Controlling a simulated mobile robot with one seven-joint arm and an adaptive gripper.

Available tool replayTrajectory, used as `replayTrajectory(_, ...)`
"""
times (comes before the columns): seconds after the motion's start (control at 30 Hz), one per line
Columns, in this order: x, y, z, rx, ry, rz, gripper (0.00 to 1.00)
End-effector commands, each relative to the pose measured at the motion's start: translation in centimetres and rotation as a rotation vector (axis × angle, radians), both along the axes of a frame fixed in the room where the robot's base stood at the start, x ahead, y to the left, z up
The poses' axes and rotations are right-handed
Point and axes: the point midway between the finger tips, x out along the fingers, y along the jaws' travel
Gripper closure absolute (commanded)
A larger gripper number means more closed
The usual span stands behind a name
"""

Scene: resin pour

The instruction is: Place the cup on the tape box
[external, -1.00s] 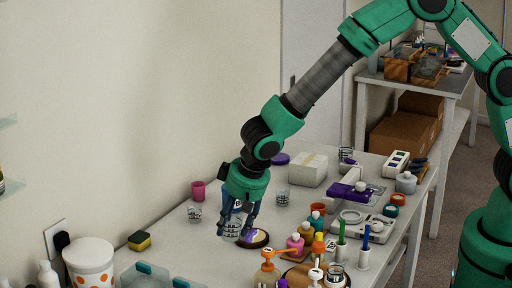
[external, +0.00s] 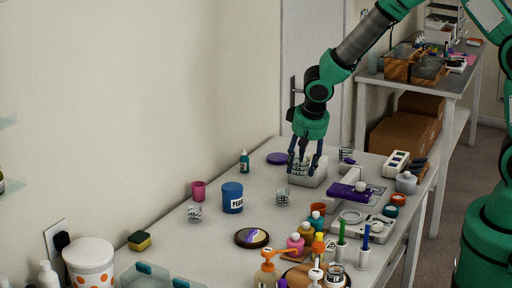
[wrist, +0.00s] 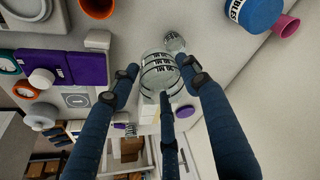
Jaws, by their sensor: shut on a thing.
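The cup (external: 299,168) is clear with black markings. My gripper (external: 304,165) is shut on it, and the fingers point down. In the wrist view the cup (wrist: 160,78) sits between the blue fingers of my gripper (wrist: 160,82). The white tape box (external: 316,181) stands on the bench, partly hidden behind the cup and fingers. The cup appears over the box in the external view; I cannot tell whether it touches the top.
Another clear cup (external: 282,198) stands in front of the box. A purple lid (external: 278,158), a blue jar (external: 232,197) and a pink cup (external: 198,190) are to the left. A purple-and-white device (external: 350,192) is to the right. Bottles crowd the front.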

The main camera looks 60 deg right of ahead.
Motion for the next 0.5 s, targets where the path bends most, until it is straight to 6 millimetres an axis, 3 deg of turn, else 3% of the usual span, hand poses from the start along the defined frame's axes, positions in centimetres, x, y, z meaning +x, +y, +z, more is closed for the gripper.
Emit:
replayTrajectory(0.03,-0.7,-1.8,0.5,0.001,0.001,-0.021,0.81)
replayTrajectory(0.2,-3.2,-6.7,1.1,0.003,0.010,-0.079,0.81)
replayTrajectory(0.5,-7.5,-13.3,1.9,0.009,0.023,-0.165,0.81)
